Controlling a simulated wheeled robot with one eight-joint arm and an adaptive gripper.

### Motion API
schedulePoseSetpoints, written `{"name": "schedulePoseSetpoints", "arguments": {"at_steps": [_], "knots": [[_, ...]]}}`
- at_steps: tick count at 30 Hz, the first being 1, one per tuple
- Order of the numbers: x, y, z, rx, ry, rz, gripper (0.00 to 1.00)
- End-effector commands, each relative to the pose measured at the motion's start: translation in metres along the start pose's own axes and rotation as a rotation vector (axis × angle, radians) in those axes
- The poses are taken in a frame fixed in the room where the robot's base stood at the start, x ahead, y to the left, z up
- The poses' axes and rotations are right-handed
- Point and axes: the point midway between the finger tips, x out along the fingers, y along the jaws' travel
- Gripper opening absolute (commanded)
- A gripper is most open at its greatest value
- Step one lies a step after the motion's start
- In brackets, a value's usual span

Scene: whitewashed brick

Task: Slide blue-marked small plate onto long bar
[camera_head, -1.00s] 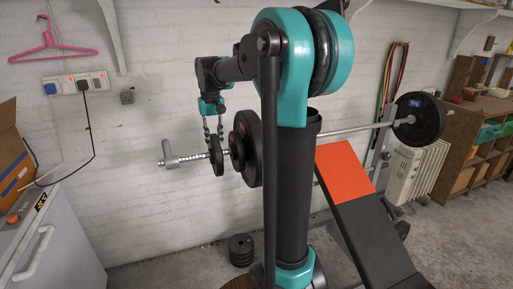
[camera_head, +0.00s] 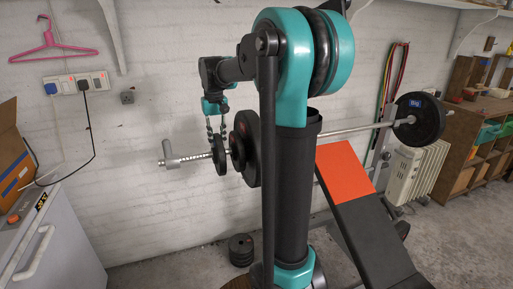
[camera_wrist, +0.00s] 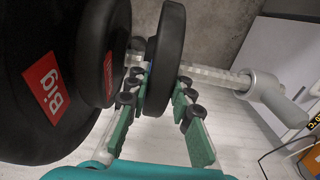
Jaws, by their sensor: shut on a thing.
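The small black plate (camera_head: 220,156) is upright around the sleeve of the long bar (camera_head: 196,157), just left of the loaded plates. In the wrist view, the small plate (camera_wrist: 171,48) stands edge-on between my fingers, with a bit of blue on its left face. The bar (camera_wrist: 217,75) shows on both sides of it. My gripper (camera_head: 216,132) reaches down from above and is shut on the plate; its fingers (camera_wrist: 160,90) flank it in the wrist view. The plate's hole is hidden.
A large red-labelled plate (camera_wrist: 50,85) and a smaller red-labelled plate (camera_wrist: 103,60) sit inboard on the bar. A silver collar with a handle (camera_head: 168,152) is at the bar's outer end. A bench (camera_head: 365,205) stands right; spare plates (camera_head: 241,249) lie on the floor.

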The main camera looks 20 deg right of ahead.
Motion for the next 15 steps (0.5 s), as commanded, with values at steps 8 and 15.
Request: {"name": "schedulePoseSetpoints", "arguments": {"at_steps": [8,15], "knots": [[0.002,0.012,-0.003,0.004,0.009,0.007,0.0],[0.002,0.019,-0.003,0.004,0.008,0.007,0.0]]}}
